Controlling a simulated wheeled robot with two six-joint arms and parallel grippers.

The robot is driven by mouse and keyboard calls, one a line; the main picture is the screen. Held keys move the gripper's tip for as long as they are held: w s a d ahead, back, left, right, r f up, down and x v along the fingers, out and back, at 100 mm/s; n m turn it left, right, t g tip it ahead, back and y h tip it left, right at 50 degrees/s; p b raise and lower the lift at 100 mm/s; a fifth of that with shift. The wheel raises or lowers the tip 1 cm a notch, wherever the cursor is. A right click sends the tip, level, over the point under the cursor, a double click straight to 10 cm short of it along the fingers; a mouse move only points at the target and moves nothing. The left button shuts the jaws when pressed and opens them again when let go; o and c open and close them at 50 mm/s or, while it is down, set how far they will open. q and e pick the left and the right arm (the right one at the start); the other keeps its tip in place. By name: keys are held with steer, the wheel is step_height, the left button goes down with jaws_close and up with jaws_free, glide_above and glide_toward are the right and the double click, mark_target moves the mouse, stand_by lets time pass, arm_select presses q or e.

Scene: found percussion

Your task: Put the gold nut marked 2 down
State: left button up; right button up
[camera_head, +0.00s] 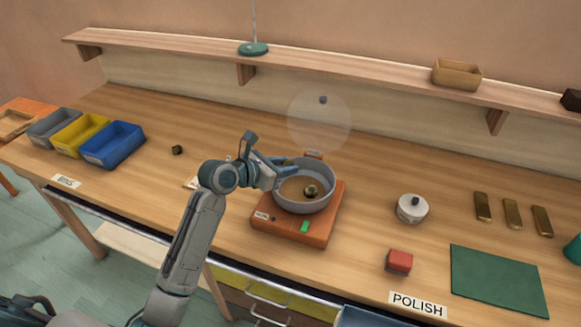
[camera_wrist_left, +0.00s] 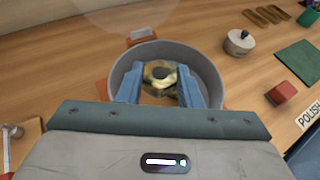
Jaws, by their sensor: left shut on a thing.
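My left gripper (camera_head: 283,171) reaches over a grey round pan (camera_head: 303,206) on an orange-brown base. In the left wrist view its blue fingers (camera_wrist_left: 161,88) are shut on a gold nut (camera_wrist_left: 158,70), seen above the pan's inside. No mark can be read on the nut. In the head view a gold-brown nut (camera_head: 311,191) shows in the pan, right of the fingers; whether it is the held one is unclear. A small dark nut (camera_head: 177,150) sits on the table to the left. My right gripper is not in view.
Blue (camera_head: 127,158), yellow and grey bins stand left. Right are a pale round pot (camera_head: 411,209), red block (camera_head: 399,261), green mat (camera_head: 500,280) and brass bars (camera_head: 512,214). Bare table lies between.

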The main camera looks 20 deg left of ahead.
arm_select(q)
steer(key=w, duration=0.1)
steer(key=w+d, duration=0.1)
steer(key=shift+w+f, duration=0.2)
steer(key=shift+w, duration=0.2)
step_height(320, 180, down, 3)
steer(key=shift+s+r+p, duration=0.1)
steer(key=shift+s+p, duration=0.05)
steer(key=shift+p, duration=0.7)
steer(key=shift+f, duration=0.45)
steer(key=shift+f, duration=0.25)
steer(key=shift+f, duration=0.2)
steer(key=o, duration=1)
steer(key=shift+o, duration=0.2)
